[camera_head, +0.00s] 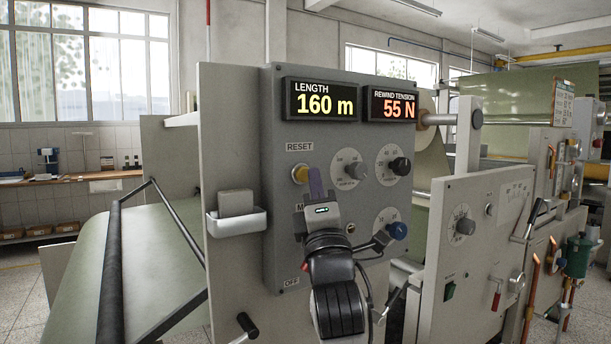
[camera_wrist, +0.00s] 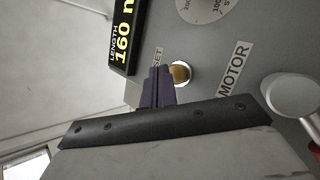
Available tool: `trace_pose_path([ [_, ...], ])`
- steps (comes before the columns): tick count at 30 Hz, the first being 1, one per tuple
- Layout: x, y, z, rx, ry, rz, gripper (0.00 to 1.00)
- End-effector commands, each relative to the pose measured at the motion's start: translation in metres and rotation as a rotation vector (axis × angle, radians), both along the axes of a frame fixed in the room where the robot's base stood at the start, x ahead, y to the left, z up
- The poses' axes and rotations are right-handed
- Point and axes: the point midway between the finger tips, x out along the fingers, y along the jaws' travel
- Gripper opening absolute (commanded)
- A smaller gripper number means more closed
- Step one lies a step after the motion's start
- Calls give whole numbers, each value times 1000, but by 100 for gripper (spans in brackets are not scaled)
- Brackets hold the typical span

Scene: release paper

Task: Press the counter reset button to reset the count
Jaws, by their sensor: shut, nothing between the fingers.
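The yellow reset button (camera_head: 300,174) is on the grey control panel under the RESET label (camera_head: 299,147). In the wrist view the button (camera_wrist: 181,73) shows in a pale ring. The LENGTH display (camera_head: 319,101) above reads 160 m. My gripper (camera_head: 315,176) is in front of the panel, with its purple fingers together and empty. Its fingertips are just right of the button in the head view and just left of it in the wrist view (camera_wrist: 158,72). I cannot tell whether they touch the button or the panel.
Grey dials (camera_head: 350,169) and a black knob (camera_head: 401,166) are to the right of the button. The REWIND TENSION display (camera_head: 393,106) reads 55 N. A white holder (camera_head: 237,221) sticks out at the panel's left. A MOTOR label (camera_wrist: 234,70) is close by in the wrist view.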

Motion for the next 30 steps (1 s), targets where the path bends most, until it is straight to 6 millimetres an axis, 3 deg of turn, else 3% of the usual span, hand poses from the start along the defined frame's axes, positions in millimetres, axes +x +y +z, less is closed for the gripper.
trace_pose_path([
  [30, 10, 7, 0, 0, 0, 0, 0],
])
